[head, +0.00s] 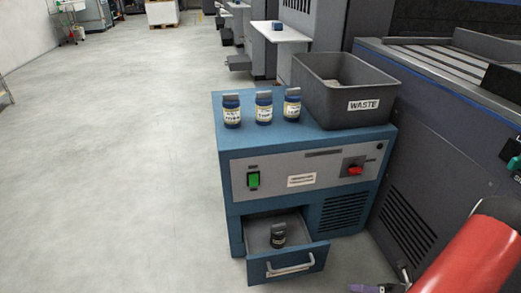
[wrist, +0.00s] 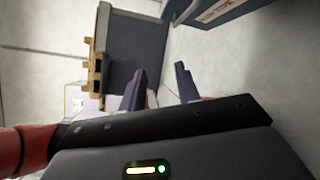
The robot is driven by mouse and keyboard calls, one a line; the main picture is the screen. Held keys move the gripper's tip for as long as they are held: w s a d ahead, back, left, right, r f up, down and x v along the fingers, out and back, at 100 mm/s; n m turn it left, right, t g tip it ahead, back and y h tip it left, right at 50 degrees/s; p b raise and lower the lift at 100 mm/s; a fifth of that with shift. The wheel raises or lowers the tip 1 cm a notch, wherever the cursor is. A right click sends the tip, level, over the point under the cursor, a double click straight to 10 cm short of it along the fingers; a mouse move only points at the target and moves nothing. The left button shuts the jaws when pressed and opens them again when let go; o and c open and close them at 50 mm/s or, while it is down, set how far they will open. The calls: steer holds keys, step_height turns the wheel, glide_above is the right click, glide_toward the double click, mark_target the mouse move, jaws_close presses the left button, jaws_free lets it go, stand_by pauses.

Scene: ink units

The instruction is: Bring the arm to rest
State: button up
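My gripper (wrist: 158,80) shows in the wrist view with its two dark purple fingers apart and nothing between them. In the head view only a purple piece of my gripper (head: 372,288) shows at the bottom edge, right of the open drawer (head: 292,263); the rest is cut off. My red arm link fills the bottom right corner there. My arm is low beside the blue cabinet (head: 234,190), apart from the bottles.
Three dark blue bottles (head: 264,107) stand on the cabinet beside a grey WASTE bin (head: 365,104). One dark bottle (head: 278,236) stands in the open drawer. A large dark machine (head: 425,150) stands at the right. The floor at the left is clear.

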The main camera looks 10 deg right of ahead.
steer(key=a+r+n+h+p, duration=0.1)
steer(key=a+r+n+h, duration=0.4)
steer(key=r+n, duration=0.6)
steer(key=s+a+r+n+g+h+p, duration=0.1)
steer(key=a+r+n+h, duration=0.4)
steer(key=r+n, duration=0.6)
steer(key=s+a+r+n+h+p, duration=0.1)
steer(key=a+r+n+h+p, duration=0.1)
steer(key=a+r+n+h, duration=0.3)
steer(key=a+r+n, duration=0.3)
steer(key=r+n, duration=0.4)
steer(key=n, duration=0.1)
steer(key=shift+a+n+g+h, duration=0.15)
steer(key=shift+n+g+h, duration=0.15)
